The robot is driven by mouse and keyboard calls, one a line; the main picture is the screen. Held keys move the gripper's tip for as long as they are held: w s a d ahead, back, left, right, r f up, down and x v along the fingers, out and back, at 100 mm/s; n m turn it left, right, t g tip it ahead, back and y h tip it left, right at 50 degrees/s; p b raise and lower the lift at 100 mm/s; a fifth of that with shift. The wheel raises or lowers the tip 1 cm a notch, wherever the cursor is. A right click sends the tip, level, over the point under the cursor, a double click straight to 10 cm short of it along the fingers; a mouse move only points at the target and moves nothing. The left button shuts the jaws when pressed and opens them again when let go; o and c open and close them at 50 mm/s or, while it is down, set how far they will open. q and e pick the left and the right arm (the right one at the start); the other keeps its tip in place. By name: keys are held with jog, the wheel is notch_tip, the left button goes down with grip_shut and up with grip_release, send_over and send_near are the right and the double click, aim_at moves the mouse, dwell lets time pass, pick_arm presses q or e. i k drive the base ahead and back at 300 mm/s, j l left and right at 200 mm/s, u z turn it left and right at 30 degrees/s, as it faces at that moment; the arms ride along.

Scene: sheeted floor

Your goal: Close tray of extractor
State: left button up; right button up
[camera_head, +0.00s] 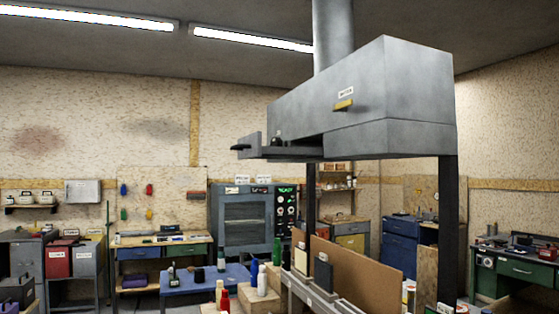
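The extractor (300,105) is a large grey metal hood at upper right, with a round duct (333,35) rising from its top. Its tray (285,153) sticks out to the left from under the hood's lower left side, so it stands open. A dark handle (240,147) is at the tray's outer left end. A small dark rounded object (277,138) shows above the tray's edge. Neither of my grippers is in view.
A dark post (447,230) holds up the hood's right side. Below stand a brown panel (375,270), a blue table (200,281) with bottles, and a grey cabinet with a dark window (246,225). Workbenches line the walls. The space left of the tray looks clear.

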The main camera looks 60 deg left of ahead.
aim_at(249, 147)
jog(key=u, duration=2.2)
